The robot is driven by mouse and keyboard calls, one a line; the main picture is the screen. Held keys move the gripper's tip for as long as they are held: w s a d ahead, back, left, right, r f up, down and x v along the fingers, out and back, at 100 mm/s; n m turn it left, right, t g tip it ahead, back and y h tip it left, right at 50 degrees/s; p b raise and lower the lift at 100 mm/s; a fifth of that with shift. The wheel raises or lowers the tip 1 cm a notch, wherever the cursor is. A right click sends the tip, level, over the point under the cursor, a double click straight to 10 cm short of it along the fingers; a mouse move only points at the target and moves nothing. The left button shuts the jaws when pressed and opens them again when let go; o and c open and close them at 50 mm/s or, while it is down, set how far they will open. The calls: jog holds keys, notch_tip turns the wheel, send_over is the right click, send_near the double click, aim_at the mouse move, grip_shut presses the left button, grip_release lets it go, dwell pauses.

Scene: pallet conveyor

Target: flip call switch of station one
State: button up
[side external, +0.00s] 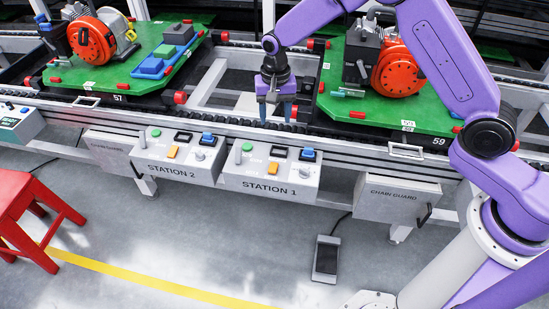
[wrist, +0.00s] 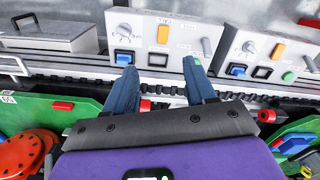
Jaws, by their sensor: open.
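The Station 1 box (side external: 230,182) is a light grey control box on the conveyor's near rail.
A similar Station 2 box (side external: 146,178) stands directly left. A chain guard box (side external: 397,202) is at right. Green pallets with parts, left (side external: 125,72) and right (side external: 420,112), flank my gripper. A red stool (side external: 38,215) and a foot pedal (side external: 326,260) are on the floor.

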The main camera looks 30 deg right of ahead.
aim_at(275, 162)
jog(key=w+d+f+m, duration=0.1)
jog(key=f, duration=0.6)
jog(key=w+f+m, duration=0.1)
jog(key=w+f, duration=0.1)
jog(key=f, duration=0.6)
jog(key=w+d+f+m, duration=0.1)
jog(key=f, duration=0.7)
jog(key=shift+w+d, duration=0.2)
jog(key=shift+d, duration=0.15)
jog(key=shift+c, duration=0.3)
